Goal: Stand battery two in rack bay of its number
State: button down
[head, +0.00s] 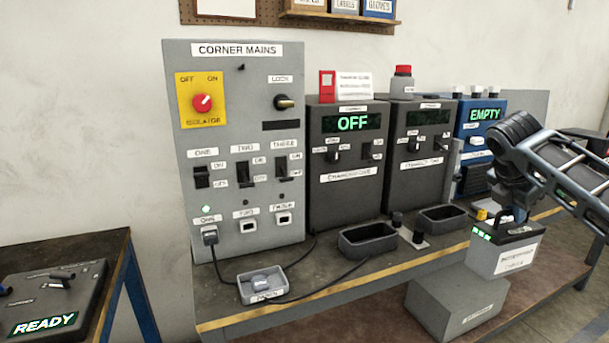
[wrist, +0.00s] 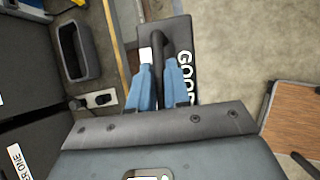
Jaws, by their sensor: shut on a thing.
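My gripper (head: 516,224) is at the right of the head view, pointing down, shut on the dark handle of a battery (head: 507,258). The battery has a grey body, a dark top, green lights and a white label too small to read surely. In the wrist view the blue fingertips (wrist: 158,92) close on either side of the black handle (wrist: 157,62). The battery's dark top (wrist: 178,28) there carries the word GOOD. The battery appears upright in the head view. I cannot pick out a numbered rack bay.
A grey box (head: 450,312) shows below the battery; I cannot tell if they touch. A mains panel (head: 245,130) and small grey tray (head: 262,285) stand left.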

aim_at(478, 244)
jog(key=a+f+m+g, duration=0.1)
jog(key=a+f, duration=0.1)
jog(key=a+f+m+g, duration=0.1)
jog(key=a+f+m, duration=0.1)
jog(key=f, duration=0.1)
jog(key=s+a+f+m+h, duration=0.1)
jog(key=a+f+m, duration=0.1)
jog(key=a+f, duration=0.1)
jog(key=shift+f+g, duration=0.2)
jog(key=shift+g, duration=0.2)
jog(key=s+a+f+m+g+y, duration=0.2)
jog(key=s+a+f+m+g, duration=0.1)
jog(key=s+a+f+m, duration=0.4)
jog(key=s+a+f+m+g+y, duration=0.2)
jog(key=s+a+f+m, duration=0.5)
jog(key=a+f, duration=0.5)
jog(key=shift+a+f+m+g+y, duration=0.15)
jog(key=shift+f+m+g+y, duration=0.15)
jog(key=shift+f+m+g, duration=0.45)
jog(key=shift+w, duration=0.15)
jog(key=shift+f, duration=0.15)
